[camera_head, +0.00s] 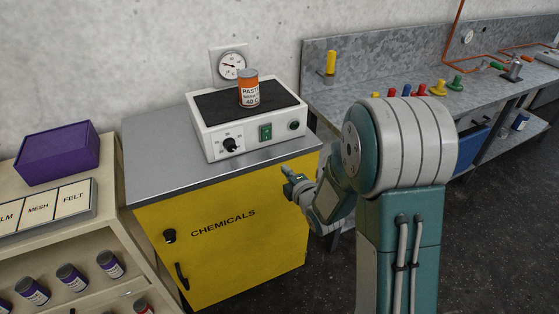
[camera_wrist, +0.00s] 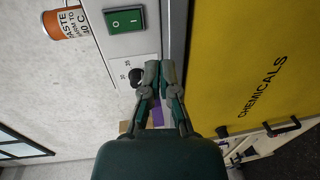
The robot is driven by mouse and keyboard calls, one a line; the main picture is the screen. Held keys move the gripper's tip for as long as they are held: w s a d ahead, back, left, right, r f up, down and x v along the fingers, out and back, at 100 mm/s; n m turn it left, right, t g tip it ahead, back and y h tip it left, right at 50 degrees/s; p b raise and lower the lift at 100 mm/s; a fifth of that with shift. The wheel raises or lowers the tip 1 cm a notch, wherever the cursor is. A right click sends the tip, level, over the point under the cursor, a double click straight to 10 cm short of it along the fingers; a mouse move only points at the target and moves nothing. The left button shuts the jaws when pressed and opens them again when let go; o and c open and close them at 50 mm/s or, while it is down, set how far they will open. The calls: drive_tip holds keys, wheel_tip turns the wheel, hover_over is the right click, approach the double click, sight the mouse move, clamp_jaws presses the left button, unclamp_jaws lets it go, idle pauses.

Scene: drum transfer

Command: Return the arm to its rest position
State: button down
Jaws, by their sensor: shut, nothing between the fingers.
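My gripper (camera_head: 290,178) is at the front right of the yellow cabinet, apart from it in the head view. In the wrist view my gripper (camera_wrist: 160,72) has its fingers together with nothing between them. My teal and grey arm is folded at the right of the head view. An orange drum (camera_head: 248,88) with a paste label stands upright on the dark top of a white hot plate (camera_head: 211,143). The drum also shows in the wrist view (camera_wrist: 66,23), at the upper left, apart from my fingers.
The hot plate stands on the grey top of a yellow chemicals cabinet (camera_head: 240,262). A beige shelf (camera_head: 118,289) with purple-labelled jars and a purple box (camera_head: 57,153) is at left. A grey workbench (camera_head: 331,101) with coloured knobs runs along the right. A gauge (camera_head: 231,65) hangs on the wall.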

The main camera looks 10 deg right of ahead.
drive_tip(key=shift+s+d+f, duration=0.1)
drive_tip(key=shift+s+d, duration=0.15)
drive_tip(key=shift+s, duration=0.3)
drive_tip(key=shift+s+d+f, duration=0.1)
drive_tip(key=shift+s+d, duration=0.1)
drive_tip(key=shift+s, duration=0.35)
drive_tip(key=shift+r, duration=0.1)
drive_tip(key=s+d+r+m+g+h, duration=0.45)
drive_tip(key=s+r+m, duration=0.35)
drive_tip(key=r+m, duration=0.25)
drive_tip(key=s+a+r+m+g, duration=0.1)
drive_tip(key=s+m, duration=0.4)
drive_tip(key=s, duration=0.5)
drive_tip(key=s+a+r+m+g, duration=0.1)
drive_tip(key=s+r+m+g, duration=0.2)
drive_tip(key=s, duration=0.7)
drive_tip(key=m+g, duration=0.1)
drive_tip(key=m, duration=0.1)
drive_tip(key=shift+m+g, duration=0.35)
